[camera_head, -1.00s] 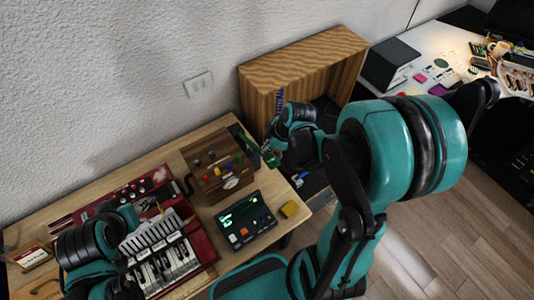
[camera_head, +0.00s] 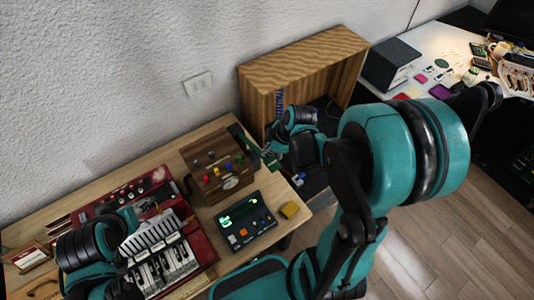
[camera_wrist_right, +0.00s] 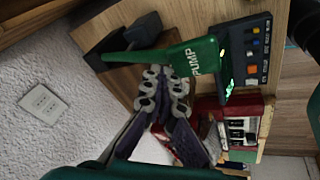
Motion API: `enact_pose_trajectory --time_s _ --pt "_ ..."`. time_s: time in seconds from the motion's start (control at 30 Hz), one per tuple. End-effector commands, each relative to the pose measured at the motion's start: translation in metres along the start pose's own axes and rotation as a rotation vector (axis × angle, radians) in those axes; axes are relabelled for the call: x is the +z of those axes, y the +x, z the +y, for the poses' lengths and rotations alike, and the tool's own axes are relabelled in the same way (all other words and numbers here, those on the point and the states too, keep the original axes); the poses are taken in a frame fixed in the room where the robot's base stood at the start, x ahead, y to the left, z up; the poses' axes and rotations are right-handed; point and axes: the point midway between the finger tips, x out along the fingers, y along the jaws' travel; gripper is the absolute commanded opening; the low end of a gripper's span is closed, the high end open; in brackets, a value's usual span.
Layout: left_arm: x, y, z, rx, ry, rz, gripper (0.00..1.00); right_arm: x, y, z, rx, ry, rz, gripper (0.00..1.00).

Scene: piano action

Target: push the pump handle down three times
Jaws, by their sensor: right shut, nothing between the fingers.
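The green pump handle, lettered PUMP, shows large in the right wrist view (camera_wrist_right: 195,60). In the head view the handle (camera_head: 268,160) is a small green bar at the table's right end, partly covered by my right gripper. My right gripper (camera_head: 272,146) is shut and empty beside the handle. In the right wrist view its closed fingers (camera_wrist_right: 165,78) lie close against the handle's edge; I cannot tell whether they touch. My left gripper (camera_head: 122,218) is over the red keyboard at lower left, and its fingers are not clear.
The red keyboard instrument (camera_head: 198,238) fills the left. An open wooden cabinet (camera_head: 300,62) stands behind my right gripper.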

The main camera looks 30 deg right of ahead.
Motion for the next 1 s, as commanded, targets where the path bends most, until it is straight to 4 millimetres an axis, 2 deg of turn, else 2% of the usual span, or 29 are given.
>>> enact_pose_trajectory --time_s 1.0 --pt "0.0065 0.009 0.0 0.0 0.0 0.0 0.4 0.0068 0.009 -0.0066 0.0 0.0 -0.001 0.0"
